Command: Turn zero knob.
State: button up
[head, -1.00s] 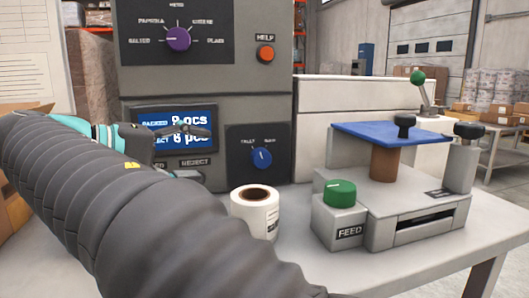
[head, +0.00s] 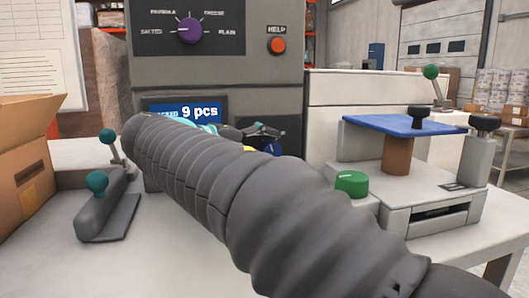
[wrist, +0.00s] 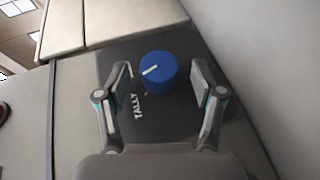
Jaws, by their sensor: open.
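My gripper (head: 262,132) is open in front of the dark panel low on the grey cabinet. In the wrist view its two fingers stand apart on either side of a blue knob (wrist: 158,72), with gaps to both. The knob has a white pointer line, and the panel reads TALLY beside it; another mark is partly hidden. In the head view my arm and gripper hide most of this blue knob (head: 272,149). No label reading "zero" is legible.
A purple selector (head: 190,31) and an orange HELP button (head: 276,45) sit higher on the cabinet. A green knob (head: 352,183) and a blue-topped scale (head: 400,125) stand right. A teal-knobbed lever (head: 97,184) and a cardboard box (head: 30,160) are left.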

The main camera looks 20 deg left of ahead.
jog(key=c, duration=1.1)
jog(key=shift+r+p, duration=0.1)
jog(key=shift+p, duration=0.2)
jog(key=shift+w+d+r+m+g+y+p, duration=0.1)
jog(key=shift+r+m+g+y+p, duration=0.2)
jog(key=shift+g+y+p, duration=0.5)
jog(key=p, duration=0.1)
jog(key=g+y+p, duration=0.1)
jog(key=shift+d+r+m+p, duration=0.15)
jog(key=shift+r+m+p, duration=0.1)
jog(key=shift+m+p, duration=0.15)
jog(key=shift+w+d+m+g+y+p, duration=0.15)
jog(key=shift+m+g+y+p, duration=0.15)
jog(key=shift+g+y+p, duration=0.75)
jog(key=shift+w+d+m+g+y, duration=0.1)
jog(key=shift+m+g+y, duration=0.2)
jog(key=shift+g+y, duration=0.85)
jog(key=shift+t+y, duration=0.3)
jog(key=shift+y, duration=0.1)
